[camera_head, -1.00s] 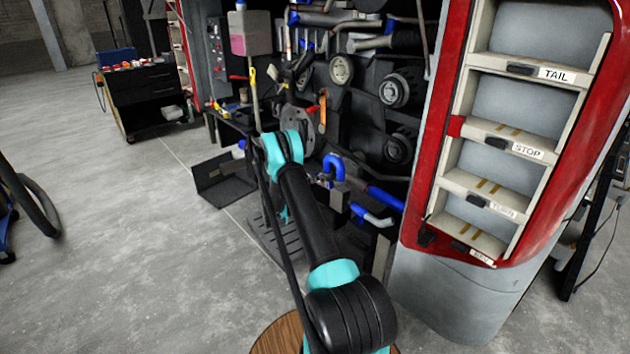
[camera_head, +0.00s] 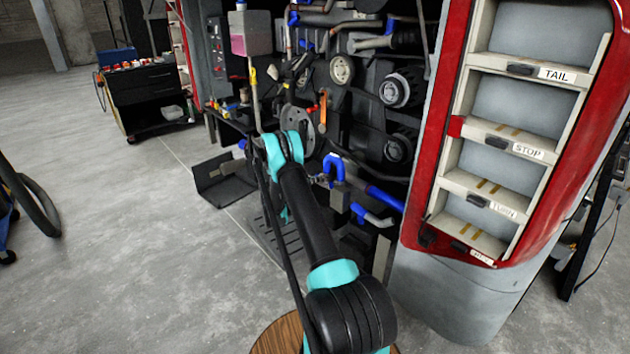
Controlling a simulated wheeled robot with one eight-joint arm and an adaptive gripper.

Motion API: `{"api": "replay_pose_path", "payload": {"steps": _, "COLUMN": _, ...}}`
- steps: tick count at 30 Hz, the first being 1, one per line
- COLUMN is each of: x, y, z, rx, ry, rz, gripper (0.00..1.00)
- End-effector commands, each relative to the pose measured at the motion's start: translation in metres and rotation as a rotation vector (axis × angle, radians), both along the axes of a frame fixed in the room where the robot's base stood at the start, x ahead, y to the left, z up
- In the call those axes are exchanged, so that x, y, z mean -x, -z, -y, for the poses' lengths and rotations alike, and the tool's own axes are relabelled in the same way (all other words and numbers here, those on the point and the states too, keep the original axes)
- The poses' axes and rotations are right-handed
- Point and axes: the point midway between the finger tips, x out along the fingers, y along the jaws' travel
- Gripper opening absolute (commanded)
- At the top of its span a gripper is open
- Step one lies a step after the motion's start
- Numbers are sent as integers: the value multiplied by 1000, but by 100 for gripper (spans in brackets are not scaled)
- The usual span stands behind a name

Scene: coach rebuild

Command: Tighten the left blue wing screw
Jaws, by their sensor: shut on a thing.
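My arm, black with teal joints, reaches from the bottom centre toward the engine bay. Its far joint covers part of the machinery behind it. My gripper cannot be made out; it is hidden behind or beyond the arm. I cannot pick out the left blue wing screw for certain. A small blue part (camera_head: 242,145) shows just left of my arm's far joint. Right of the arm are a bent blue hose (camera_head: 335,166) and a blue tube (camera_head: 384,198), both on the engine side.
A red panel (camera_head: 428,190) with labelled compartments stands close on the right. A dark open flap (camera_head: 222,180) juts out low on the left. A black tool cart (camera_head: 147,95) stands further back. The grey floor at left is mostly clear.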

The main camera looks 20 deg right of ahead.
Motion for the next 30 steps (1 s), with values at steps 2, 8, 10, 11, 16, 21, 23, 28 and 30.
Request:
{"api": "replay_pose_path", "payload": {"steps": 2, "x": 1, "y": 2, "z": 0, "rx": -3, "ry": 2, "rz": 0, "gripper": 0}}
{"api": "replay_pose_path", "payload": {"steps": 8, "x": 1, "y": 1, "z": 0, "rx": -2, "ry": 1, "rz": -1, "gripper": 28}}
{"api": "replay_pose_path", "payload": {"steps": 10, "x": 1, "y": 1, "z": 0, "rx": -2, "ry": 1, "rz": -1, "gripper": 28}}
{"api": "replay_pose_path", "payload": {"steps": 11, "x": 0, "y": 1, "z": 0, "rx": -2, "ry": 1, "rz": -1, "gripper": 28}}
{"api": "replay_pose_path", "payload": {"steps": 16, "x": 1, "y": 0, "z": -1, "rx": -1, "ry": 0, "rz": -1, "gripper": 28}}
{"api": "replay_pose_path", "payload": {"steps": 21, "x": 5, "y": 0, "z": -16, "rx": 0, "ry": -2, "rz": -1, "gripper": 28}}
{"api": "replay_pose_path", "payload": {"steps": 23, "x": 9, "y": 0, "z": -25, "rx": 0, "ry": -2, "rz": -1, "gripper": 28}}
{"api": "replay_pose_path", "payload": {"steps": 28, "x": 21, "y": 0, "z": -59, "rx": 0, "ry": -3, "rz": -1, "gripper": 28}}
{"api": "replay_pose_path", "payload": {"steps": 30, "x": 26, "y": 0, "z": -72, "rx": 0, "ry": -3, "rz": -1, "gripper": 28}}
